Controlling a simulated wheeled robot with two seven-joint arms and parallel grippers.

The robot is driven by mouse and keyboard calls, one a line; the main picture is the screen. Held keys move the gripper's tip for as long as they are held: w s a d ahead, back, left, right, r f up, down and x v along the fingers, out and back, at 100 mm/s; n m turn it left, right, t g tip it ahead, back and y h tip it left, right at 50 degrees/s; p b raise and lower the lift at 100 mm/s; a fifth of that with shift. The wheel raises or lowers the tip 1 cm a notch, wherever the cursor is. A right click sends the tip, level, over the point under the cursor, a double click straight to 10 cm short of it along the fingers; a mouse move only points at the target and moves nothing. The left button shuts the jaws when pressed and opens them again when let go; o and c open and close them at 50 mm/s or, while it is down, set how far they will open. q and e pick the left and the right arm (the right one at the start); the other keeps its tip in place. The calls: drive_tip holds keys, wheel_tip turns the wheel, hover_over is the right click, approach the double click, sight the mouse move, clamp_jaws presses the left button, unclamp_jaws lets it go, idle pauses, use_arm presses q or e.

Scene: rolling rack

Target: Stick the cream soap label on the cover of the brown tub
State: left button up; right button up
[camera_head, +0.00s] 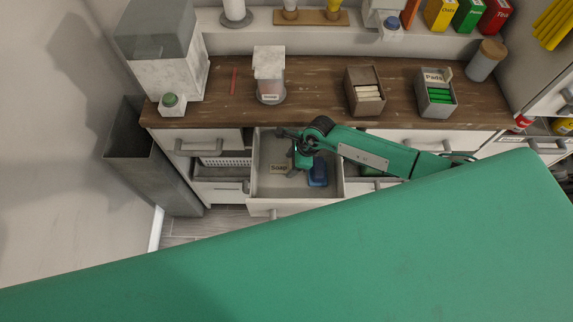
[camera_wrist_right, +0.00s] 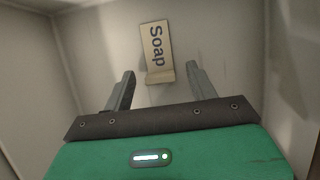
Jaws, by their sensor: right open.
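The cream soap label (camera_head: 279,168) lies in the open drawer. In the right wrist view the label (camera_wrist_right: 154,42) reads "Soap" and has a bent tab (camera_wrist_right: 160,76) at its near end. My right gripper (camera_wrist_right: 160,74) is open and empty over the drawer, with its fingers on either side of the tab and apart from it. In the head view the right gripper (camera_head: 290,160) reaches down beside the label. I cannot pick out a covered brown tub; an open brown box (camera_head: 366,90) with pale sticks stands on the counter. My left gripper is not in view.
The open drawer (camera_head: 259,186) has walls around the gripper and a blue object (camera_head: 318,172) at its right. The wooden counter (camera_head: 320,105) holds a grey "Pads" box (camera_head: 434,98) and a wooden-lidded jar (camera_head: 486,62). A large green surface hides the lower view.

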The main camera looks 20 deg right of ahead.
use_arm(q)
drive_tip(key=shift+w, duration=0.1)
use_arm(e)
drive_tip(key=c, duration=1.2)
drive_tip(key=shift+r, duration=0.1)
